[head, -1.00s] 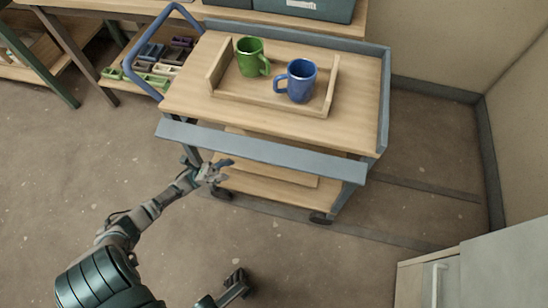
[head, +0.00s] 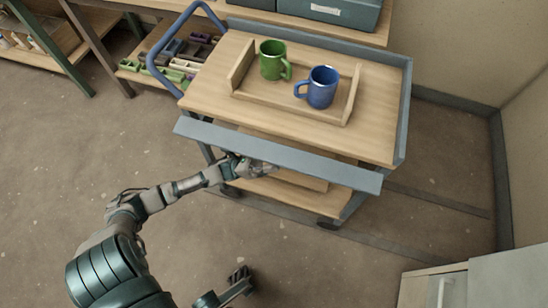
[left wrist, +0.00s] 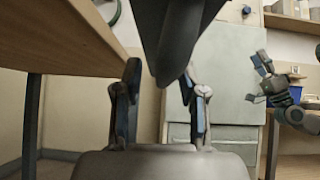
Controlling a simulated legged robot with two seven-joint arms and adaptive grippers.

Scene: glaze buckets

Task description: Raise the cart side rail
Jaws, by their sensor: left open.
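The cart's grey side rail (head: 285,157) hangs lowered along the near side, below the level of the wooden cart top (head: 215,80). My left gripper (head: 262,168) is at the rail's lower edge, left of its middle, partly hidden by it; contact cannot be told. A dark grey bar, seemingly the rail (left wrist: 177,35), fills the space above the fingers. My right gripper (head: 238,277) is low over the floor, away from the cart.
A green mug (head: 271,62) and a blue mug (head: 323,88) stand in a wooden tray (head: 290,110) on the cart. A blue handle (head: 158,70) rises at its left end. A bench with grey boxes (head: 345,12) is behind. A cabinet (head: 505,280) stands at lower right.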

